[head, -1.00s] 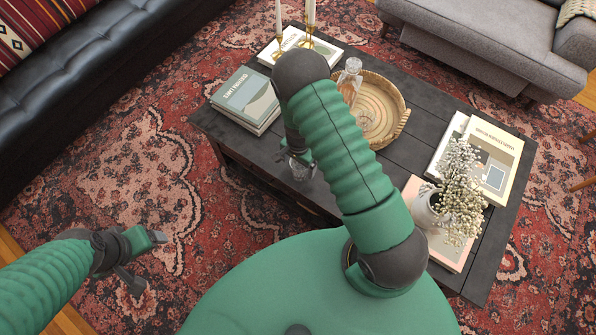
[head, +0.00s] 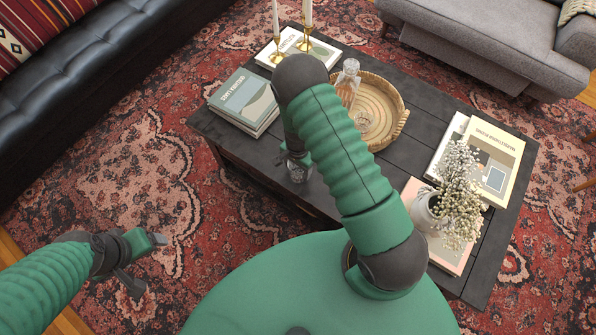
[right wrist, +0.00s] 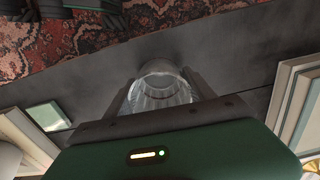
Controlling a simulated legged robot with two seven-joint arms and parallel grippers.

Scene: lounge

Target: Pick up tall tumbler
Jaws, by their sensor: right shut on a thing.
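The tall tumbler (head: 298,172) is clear glass with vertical ribs. It is near the left front edge of the dark coffee table (head: 408,165), and it also shows in the right wrist view (right wrist: 160,90). My right gripper (head: 295,158) is shut on the tumbler, with one finger on each side of the glass in the right wrist view (right wrist: 160,84). I cannot tell whether the glass is touching the tabletop. My left gripper (head: 146,262) is open and empty over the rug, away from the table.
A round wicker tray (head: 402,118) with a glass decanter (head: 348,82) stands behind my right arm. Books (head: 243,98) lie at the left and brass candlesticks (head: 306,40) at the back. A vase of white flowers (head: 457,195) stands at the right. Sofas flank the table.

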